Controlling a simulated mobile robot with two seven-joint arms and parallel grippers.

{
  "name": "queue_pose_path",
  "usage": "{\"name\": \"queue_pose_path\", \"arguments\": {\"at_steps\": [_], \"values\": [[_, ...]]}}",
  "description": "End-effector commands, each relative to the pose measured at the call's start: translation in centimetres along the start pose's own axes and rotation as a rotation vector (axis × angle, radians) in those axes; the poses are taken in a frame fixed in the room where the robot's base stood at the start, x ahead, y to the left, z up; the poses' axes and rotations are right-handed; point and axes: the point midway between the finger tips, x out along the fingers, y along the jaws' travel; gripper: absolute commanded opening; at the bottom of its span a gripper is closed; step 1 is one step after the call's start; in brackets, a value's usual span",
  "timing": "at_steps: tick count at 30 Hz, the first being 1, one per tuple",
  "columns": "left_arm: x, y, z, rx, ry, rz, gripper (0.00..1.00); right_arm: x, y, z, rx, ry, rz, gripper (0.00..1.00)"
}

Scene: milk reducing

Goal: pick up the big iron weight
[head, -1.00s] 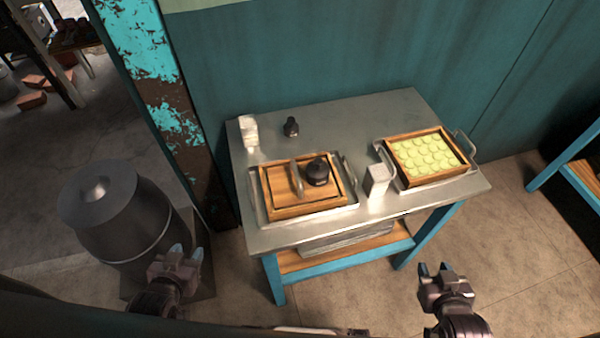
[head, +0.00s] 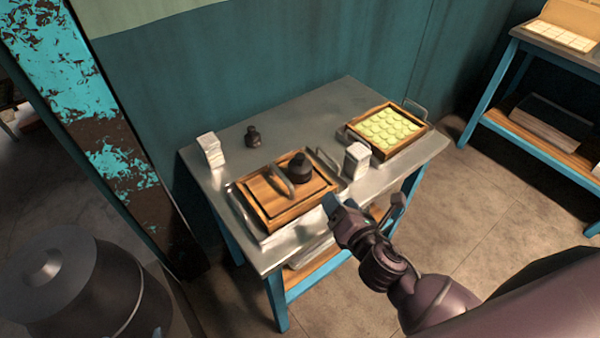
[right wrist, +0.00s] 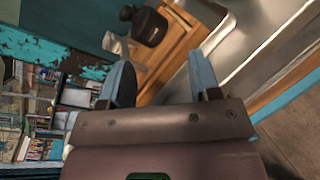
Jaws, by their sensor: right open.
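The big iron weight (head: 299,169) is dark, with a knob on top. It stands upright on a wooden lid (head: 262,195) beside the lid's handle, in a metal tray on the table. A smaller dark weight (head: 253,137) stands behind it on the bare metal top. My right gripper (head: 362,206) is open and empty at the table's front edge, in front and to the right of the big weight. In the right wrist view the big weight (right wrist: 150,27) shows beyond the open fingers (right wrist: 160,75). Of my left gripper, perhaps only a pale tip shows at the bottom edge.
A white block (head: 357,161) stands right of the tray, and a white stack (head: 211,150) stands at the left. A wooden box of yellow-green rounds (head: 390,127) is at the table's right. A dark barrel (head: 75,285) is at lower left. The table's back middle is clear.

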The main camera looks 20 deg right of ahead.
Motion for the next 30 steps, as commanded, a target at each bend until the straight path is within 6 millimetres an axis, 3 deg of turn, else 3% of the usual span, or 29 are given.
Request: {"name": "queue_pose_path", "arguments": {"at_steps": [4, 10, 22, 30], "values": [[0.8, 0.2, 1.8, 0.000, -0.019, 0.003, 1.00, 1.3, 1.4, -0.4, -0.392, -0.052, 0.074, 0.57], [1.0, 0.4, 2.7, -0.001, -0.029, 0.004, 1.00, 1.9, 2.8, -0.3, -0.674, -0.110, 0.120, 0.57], [0.7, 0.4, 2.7, -0.004, -0.031, 0.003, 1.00, 6.3, 3.8, 0.3, -0.718, -0.123, 0.126, 0.57], [0.7, 0.4, 2.8, -0.004, -0.032, 0.003, 1.00, 7.8, 4.1, 0.5, -0.716, -0.122, 0.125, 0.57]]}}
